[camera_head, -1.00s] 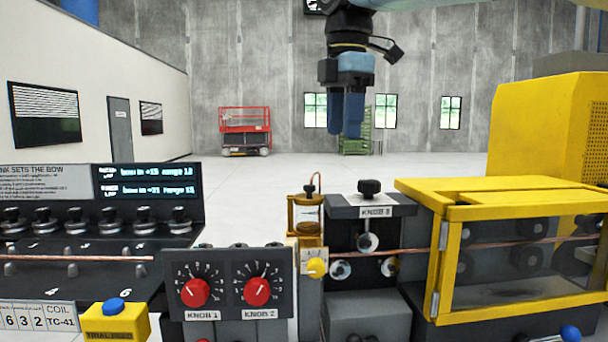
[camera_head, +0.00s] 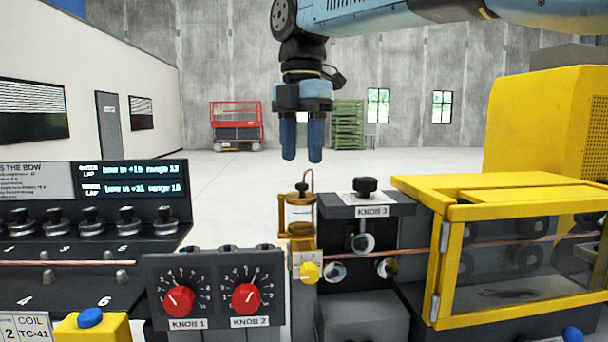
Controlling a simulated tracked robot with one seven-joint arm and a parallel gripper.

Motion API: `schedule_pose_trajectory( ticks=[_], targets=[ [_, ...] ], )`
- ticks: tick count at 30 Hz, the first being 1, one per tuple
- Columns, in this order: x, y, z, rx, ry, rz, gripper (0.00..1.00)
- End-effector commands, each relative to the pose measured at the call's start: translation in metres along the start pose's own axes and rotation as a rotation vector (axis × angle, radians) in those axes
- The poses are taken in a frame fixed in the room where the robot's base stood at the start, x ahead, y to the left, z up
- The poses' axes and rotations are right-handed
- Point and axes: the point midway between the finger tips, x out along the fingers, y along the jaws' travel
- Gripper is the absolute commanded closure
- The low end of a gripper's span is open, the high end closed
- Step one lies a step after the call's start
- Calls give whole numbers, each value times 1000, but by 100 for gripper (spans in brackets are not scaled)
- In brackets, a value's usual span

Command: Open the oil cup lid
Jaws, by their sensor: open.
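The oil cup (camera_head: 301,222) is a small clear cylinder in a brass-coloured frame, with amber oil low inside. Its lid (camera_head: 301,195) is on top and looks closed, with a small dark knob (camera_head: 302,187). A thin copper-coloured tube rises just behind the lid's right side. My gripper (camera_head: 302,158) hangs above the cup, its two blue fingers pointing down, apart and empty. The fingertips appear a little above the lid knob; the depth between them is hard to tell.
A black block labelled KNOB 3 (camera_head: 366,205) with a black knob stands right of the cup. The red-dial panel (camera_head: 214,296) is at front left. The yellow guard (camera_head: 500,240) is at right. A copper tube (camera_head: 490,243) runs horizontally. Space above the cup is clear.

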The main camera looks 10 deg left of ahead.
Motion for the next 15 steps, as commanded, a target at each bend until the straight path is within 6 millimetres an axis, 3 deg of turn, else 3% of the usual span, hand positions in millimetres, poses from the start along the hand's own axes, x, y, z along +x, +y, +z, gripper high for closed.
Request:
schedule_pose_trajectory(
  ticks=[6, 15],
  targets=[
    [33, 0, 0, 1, 1, -2, 50],
    [51, 0, 0, 2, 0, 0, 50]
  ],
)
